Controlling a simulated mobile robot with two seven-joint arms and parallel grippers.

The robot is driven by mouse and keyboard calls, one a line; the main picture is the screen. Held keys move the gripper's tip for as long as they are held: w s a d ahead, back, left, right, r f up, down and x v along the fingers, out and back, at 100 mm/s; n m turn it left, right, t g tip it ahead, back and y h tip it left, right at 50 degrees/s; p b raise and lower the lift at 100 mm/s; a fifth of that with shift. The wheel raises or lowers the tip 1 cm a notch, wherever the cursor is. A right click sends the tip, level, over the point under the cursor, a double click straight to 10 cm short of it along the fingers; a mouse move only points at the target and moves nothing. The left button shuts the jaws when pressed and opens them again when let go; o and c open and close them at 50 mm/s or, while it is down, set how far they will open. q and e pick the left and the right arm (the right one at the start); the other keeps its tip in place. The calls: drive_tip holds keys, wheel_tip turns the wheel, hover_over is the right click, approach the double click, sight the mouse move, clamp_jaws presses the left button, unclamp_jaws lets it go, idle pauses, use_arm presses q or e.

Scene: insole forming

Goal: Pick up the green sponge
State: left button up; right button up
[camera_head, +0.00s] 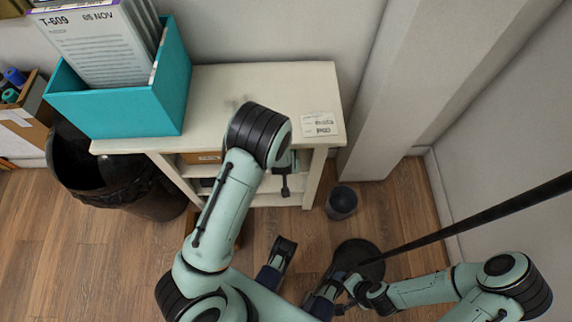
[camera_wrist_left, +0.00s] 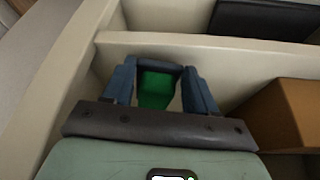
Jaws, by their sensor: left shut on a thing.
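The green sponge (camera_wrist_left: 156,90) sits between the two blue fingers of my left gripper (camera_wrist_left: 160,88) in the left wrist view. The gripper is shut on it, inside the cream shelf unit. In the head view my left arm reaches over the front of the shelf unit (camera_head: 310,88), and the arm hides the sponge and most of the gripper. My right gripper (camera_head: 345,290) is low in front of the shelf, by a dark round base on the floor. Its fingers are too small and overlapped to read.
A dark bin (camera_head: 135,185), a small dark cup (camera_head: 341,203) and a slanting black pole (camera_head: 470,222) are nearby. A brown box (camera_wrist_left: 283,115) lies right of the left gripper.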

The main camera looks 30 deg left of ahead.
use_arm(q)
drive_tip(key=s+d, duration=0.3)
drive_tip(key=s, duration=0.5)
drive_tip(key=s+d, duration=0.3)
drive_tip(key=s, duration=0.5)
drive_tip(key=shift+s+d, duration=0.3)
drive_tip(key=shift+s, duration=0.1)
drive_tip(key=o, duration=0.4)
drive_tip(key=shift+c, duration=1.5)
